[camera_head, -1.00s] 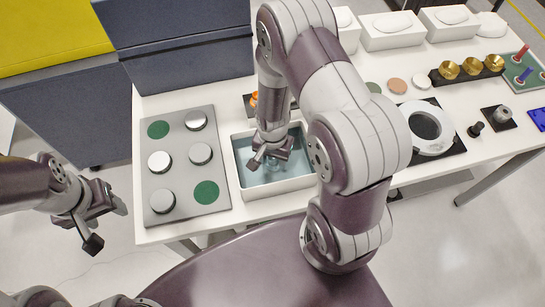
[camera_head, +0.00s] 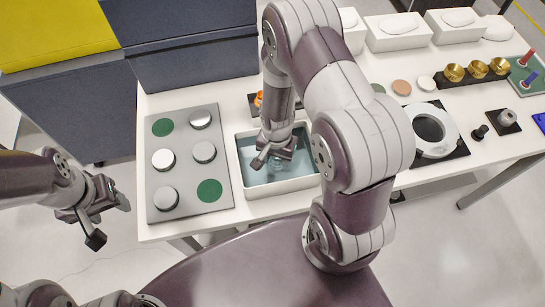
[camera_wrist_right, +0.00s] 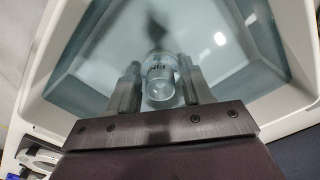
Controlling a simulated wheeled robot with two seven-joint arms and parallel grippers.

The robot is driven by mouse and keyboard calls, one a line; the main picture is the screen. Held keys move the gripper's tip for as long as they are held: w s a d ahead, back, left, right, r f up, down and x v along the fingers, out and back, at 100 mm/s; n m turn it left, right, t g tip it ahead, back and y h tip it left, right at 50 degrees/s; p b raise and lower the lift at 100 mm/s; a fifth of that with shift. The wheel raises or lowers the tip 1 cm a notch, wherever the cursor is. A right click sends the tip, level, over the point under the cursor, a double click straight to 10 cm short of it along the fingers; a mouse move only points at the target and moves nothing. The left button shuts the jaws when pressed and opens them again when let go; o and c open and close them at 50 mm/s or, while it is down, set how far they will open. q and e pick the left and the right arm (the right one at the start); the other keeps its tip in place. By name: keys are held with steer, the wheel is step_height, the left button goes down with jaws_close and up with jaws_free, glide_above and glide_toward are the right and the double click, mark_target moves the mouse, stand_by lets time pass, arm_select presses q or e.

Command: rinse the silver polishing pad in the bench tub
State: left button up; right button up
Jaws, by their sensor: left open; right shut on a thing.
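The white bench tub (camera_head: 280,188) holds bluish water, in the head view. My right gripper (camera_head: 273,160) reaches down into the tub. In the right wrist view its two fingers are shut on a pale, round, silver-looking pad (camera_wrist_right: 160,85), tinted by the water. It looks at or under the water's surface; its exact depth I cannot tell. In the head view the pad is mostly hidden by the gripper. My left gripper (camera_head: 109,218) is open and empty, off the bench to the left of the grey plate.
The grey plate (camera_head: 183,178) left of the tub carries several silver discs (camera_head: 203,152) and two green round spots (camera_head: 209,190). A white ring fixture (camera_head: 433,130) stands to the right. Brass cups (camera_head: 477,69) and white boxes (camera_head: 398,32) stand farther back.

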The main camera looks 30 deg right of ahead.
step_height(320, 180, up, 10)
steer(key=p, duration=0.9)
stand_by(1.0)
step_height(320, 180, up, 4)
steer(key=p, duration=0.4)
glide_above(277, 159)
